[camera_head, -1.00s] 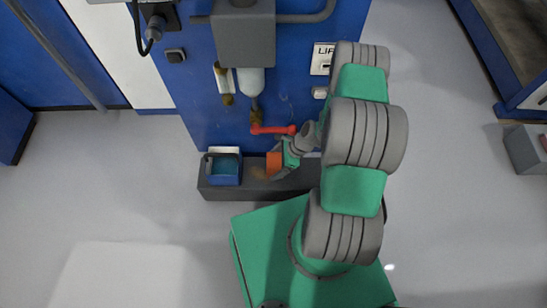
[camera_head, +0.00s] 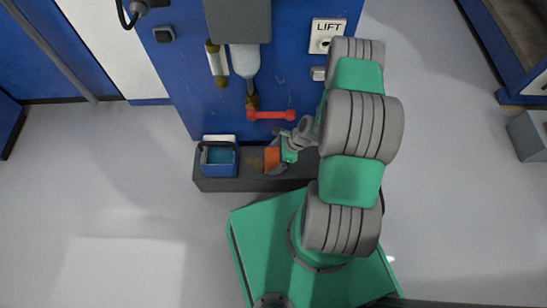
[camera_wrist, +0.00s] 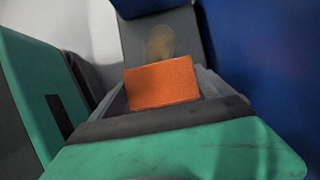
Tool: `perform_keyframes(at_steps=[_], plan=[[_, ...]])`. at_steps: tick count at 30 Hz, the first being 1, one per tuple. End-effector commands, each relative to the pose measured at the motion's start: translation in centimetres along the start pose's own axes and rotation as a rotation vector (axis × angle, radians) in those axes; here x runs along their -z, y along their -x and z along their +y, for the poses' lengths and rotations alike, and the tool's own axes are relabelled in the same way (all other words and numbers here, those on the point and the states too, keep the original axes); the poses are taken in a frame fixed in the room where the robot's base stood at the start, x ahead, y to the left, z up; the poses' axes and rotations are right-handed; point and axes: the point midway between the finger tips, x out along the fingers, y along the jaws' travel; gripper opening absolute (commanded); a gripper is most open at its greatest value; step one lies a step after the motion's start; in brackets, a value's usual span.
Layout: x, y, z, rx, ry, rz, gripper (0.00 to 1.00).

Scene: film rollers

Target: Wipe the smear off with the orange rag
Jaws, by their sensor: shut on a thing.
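The orange rag (camera_head: 272,159) is in my gripper (camera_head: 277,161), low over the dark grey ledge (camera_head: 215,185) at the foot of the blue panel. In the wrist view the rag (camera_wrist: 162,83) is a flat orange block between the fingers of my gripper (camera_wrist: 165,92), which are shut on it. A brownish smear (camera_wrist: 159,43) shows on the grey ledge just beyond the rag in the wrist view. In the head view the smear (camera_head: 255,159) is faint, just left of the rag. I cannot tell whether the rag touches the ledge.
A blue open box (camera_head: 220,160) with a dark handle stands at the ledge's left end. Above the ledge, the blue panel (camera_head: 205,110) carries a red lever (camera_head: 270,115), a clear bowl (camera_head: 245,60) and a LIFT sign (camera_head: 325,35). The floor to the left is clear.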

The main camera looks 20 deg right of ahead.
Motion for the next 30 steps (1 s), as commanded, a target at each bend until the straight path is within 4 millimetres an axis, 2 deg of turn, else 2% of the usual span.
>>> perform_keyframes(at_steps=[30], plan=[[0.9, -1.6, 0.0, 0.0, 0.0, 0.0, 0.58]])
